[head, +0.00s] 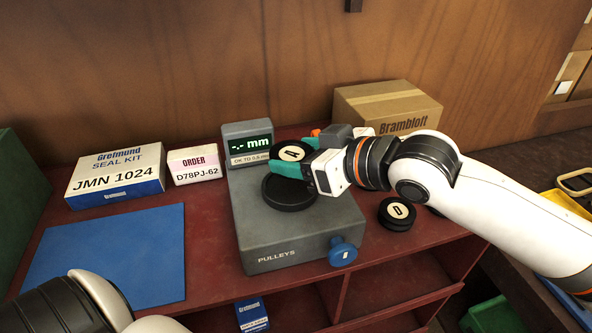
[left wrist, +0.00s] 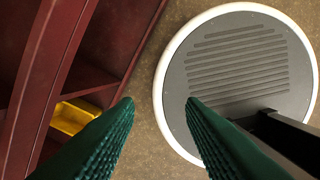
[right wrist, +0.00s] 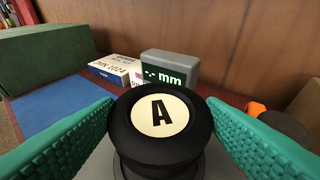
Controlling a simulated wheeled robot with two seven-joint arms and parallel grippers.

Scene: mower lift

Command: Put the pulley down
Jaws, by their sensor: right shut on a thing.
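My right gripper (head: 290,158) is shut on a black pulley (head: 289,151) with a cream cap marked A. The right wrist view shows this pulley (right wrist: 158,118) upright between the green fingers. It is over or just behind the round black plate (head: 289,193) of the grey PULLEYS gauge (head: 300,238); the head view suggests a gap beneath, but its size is unclear. The gauge display (head: 248,145) reads "-.- mm". My left gripper (left wrist: 160,102) is open and empty, pointing down at the floor and my round base.
A second black pulley (head: 397,213) lies right of the gauge. A blue mat (head: 105,250) on the red bench is clear. A blue knob (head: 342,251) juts from the gauge's front.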

